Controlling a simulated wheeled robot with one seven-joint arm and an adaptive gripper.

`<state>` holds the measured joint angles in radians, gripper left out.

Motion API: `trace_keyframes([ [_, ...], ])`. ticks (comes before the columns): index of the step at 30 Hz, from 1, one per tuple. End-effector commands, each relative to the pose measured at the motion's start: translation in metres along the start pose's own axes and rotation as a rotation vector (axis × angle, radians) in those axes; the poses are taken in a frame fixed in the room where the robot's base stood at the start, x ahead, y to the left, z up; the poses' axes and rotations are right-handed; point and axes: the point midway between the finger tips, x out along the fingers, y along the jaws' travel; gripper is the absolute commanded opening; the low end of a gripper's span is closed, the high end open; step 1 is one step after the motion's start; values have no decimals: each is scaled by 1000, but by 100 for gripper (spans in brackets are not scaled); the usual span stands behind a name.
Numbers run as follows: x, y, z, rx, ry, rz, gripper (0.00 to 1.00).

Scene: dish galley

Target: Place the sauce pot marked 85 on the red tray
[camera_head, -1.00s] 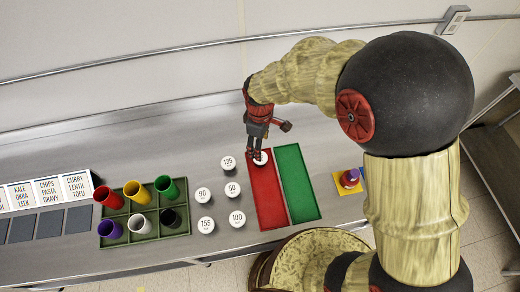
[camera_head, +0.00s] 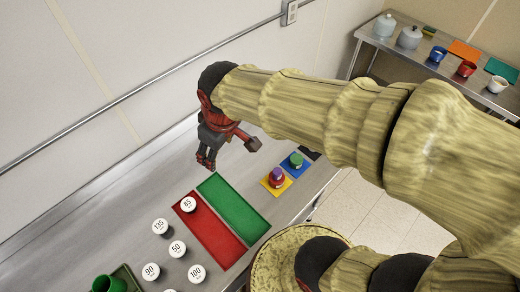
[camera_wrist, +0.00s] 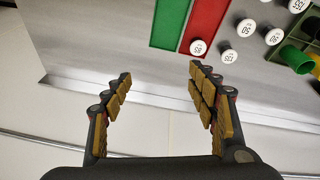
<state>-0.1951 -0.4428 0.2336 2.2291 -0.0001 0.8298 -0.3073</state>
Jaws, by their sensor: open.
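The sauce pot marked 85 (camera_head: 188,204) is a small white round pot. It stands at the far end of the red tray (camera_head: 219,238), and it also shows on the end of the red tray in the wrist view (camera_wrist: 198,47). My gripper (camera_head: 206,163) is open and empty. It is raised apart from the pot, beyond the far end of the trays. In the wrist view the two fingers (camera_wrist: 160,85) are spread wide with nothing between them.
A green tray (camera_head: 234,205) lies beside the red one. Other white pots marked 135 (camera_head: 160,226), 50 (camera_head: 177,249), 90 (camera_head: 151,271) and 100 (camera_head: 196,273) stand to the left. Coloured mats with small stacked things (camera_head: 277,178) lie to the right. A wall backs the counter.

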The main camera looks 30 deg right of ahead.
Motion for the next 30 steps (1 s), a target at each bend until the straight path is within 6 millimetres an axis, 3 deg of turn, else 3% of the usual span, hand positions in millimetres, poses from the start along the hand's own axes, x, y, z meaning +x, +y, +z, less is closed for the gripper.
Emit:
trace_keyframes([
  [1,-20,8,15,79,35,22,58],
  [3,-40,15,34,181,72,44,58],
  [10,-77,23,84,424,164,94,58],
  [15,-83,24,96,487,186,105,58],
  [24,-83,24,97,489,187,105,58],
  [30,-68,22,101,488,187,105,58],
])
